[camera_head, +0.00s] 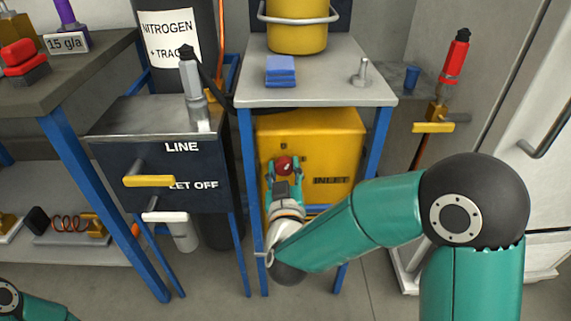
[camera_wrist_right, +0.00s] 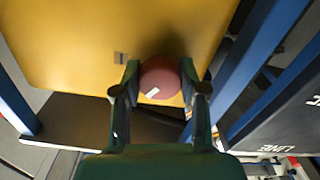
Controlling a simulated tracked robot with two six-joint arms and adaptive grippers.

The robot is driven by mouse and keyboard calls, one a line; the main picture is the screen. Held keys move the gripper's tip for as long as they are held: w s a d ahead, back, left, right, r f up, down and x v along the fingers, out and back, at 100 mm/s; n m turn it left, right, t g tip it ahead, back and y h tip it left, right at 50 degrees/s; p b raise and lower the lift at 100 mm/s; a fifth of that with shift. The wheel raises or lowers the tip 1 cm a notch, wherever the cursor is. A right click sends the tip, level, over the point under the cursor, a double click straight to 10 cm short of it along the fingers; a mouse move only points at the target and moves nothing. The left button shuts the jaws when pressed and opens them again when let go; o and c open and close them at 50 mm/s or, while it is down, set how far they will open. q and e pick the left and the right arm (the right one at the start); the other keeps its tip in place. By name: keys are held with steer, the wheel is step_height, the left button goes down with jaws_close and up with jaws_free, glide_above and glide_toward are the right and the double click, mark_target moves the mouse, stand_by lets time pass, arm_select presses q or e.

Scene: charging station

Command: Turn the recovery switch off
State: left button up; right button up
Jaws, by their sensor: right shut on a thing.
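The recovery switch is a round red knob (camera_head: 284,164) on the front of a yellow machine (camera_head: 335,140) below the grey table top. A small pale mark shows on the knob (camera_wrist_right: 160,82) in the right wrist view. My right gripper (camera_head: 285,170) is shut on the knob, with one finger on each side of it; the fingers also show in the right wrist view (camera_wrist_right: 161,88). Printed marks beside the knob are too small to read. Of my left arm only a piece shows at the lower left; its gripper is out of view.
A blue-legged table (camera_head: 330,85) stands over the yellow machine, with a leg close on either side. A dark LINE panel (camera_head: 160,165) with a yellow-handled valve (camera_head: 148,181) stands at left.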

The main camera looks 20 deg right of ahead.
steer(key=n+p, duration=0.2)
steer(key=n, duration=0.2)
steer(key=shift+f, duration=0.1)
steer(key=shift+n+p, duration=0.3)
steer(key=shift+n, duration=0.8)
steer(key=shift+f, duration=0.1)
steer(key=o, duration=1)
steer(key=shift+c, duration=0.2)
steer(key=shift+o, duration=0.9)
steer(key=shift+s, duration=0.1)
steer(key=v, duration=0.7)
steer(key=shift+s, duration=0.15)
